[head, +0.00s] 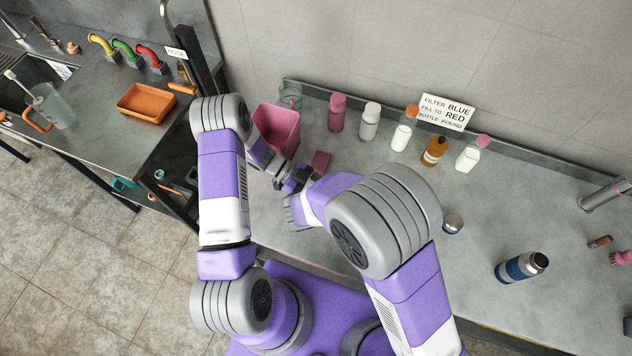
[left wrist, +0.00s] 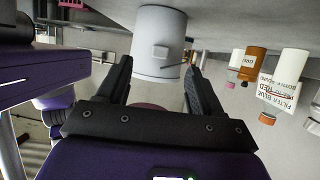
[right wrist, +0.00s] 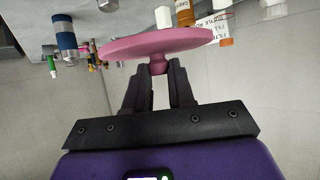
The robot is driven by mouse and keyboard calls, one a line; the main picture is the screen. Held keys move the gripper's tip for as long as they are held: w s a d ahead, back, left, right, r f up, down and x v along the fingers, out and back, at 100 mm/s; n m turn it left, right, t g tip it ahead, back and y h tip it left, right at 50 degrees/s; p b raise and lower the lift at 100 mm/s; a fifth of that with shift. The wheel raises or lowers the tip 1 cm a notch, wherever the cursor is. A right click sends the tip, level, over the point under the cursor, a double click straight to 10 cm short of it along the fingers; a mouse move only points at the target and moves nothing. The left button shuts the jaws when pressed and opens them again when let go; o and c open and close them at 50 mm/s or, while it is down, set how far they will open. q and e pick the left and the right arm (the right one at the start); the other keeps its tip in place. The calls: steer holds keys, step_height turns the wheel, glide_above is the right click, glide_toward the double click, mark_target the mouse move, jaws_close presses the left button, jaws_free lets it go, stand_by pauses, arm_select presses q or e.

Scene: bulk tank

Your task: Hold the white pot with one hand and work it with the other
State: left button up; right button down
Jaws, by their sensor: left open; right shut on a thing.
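The white pot (left wrist: 160,28) is a plain cylinder with a small block on its side. In the left wrist view it stands just ahead of my left gripper (left wrist: 159,68), whose two fingers are open with the pot between or just beyond their tips. I cannot tell whether they touch it. My right gripper (right wrist: 158,74) is shut on the small knob of a round pink lid (right wrist: 160,43), which spans the right wrist view. In the head view my left gripper (head: 297,180) is near my right arm, and I cannot make out the pot or lid clearly there.
A pink bin (head: 277,130) stands at the back left of the grey counter, with several bottles and a sign (head: 446,111) along the wall. A blue bottle (head: 521,267) lies at the right, and a small silver-topped item (head: 453,223) sits mid-counter. The counter between them is mostly clear.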

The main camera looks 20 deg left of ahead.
arm_select(q)
steer(key=x, duration=0.6)
steer(key=shift+d+f, duration=0.15)
steer(key=shift+d, duration=0.25)
jaws_close()
arm_select(e)
steer(key=shift+f+m+g+h, duration=0.3)
steer(key=shift+f, duration=0.25)
steer(key=shift+f+m+h, duration=0.4)
steer(key=shift+f, duration=0.05)
steer(key=shift+g, duration=0.3)
steer(key=shift+f, duration=3.2)
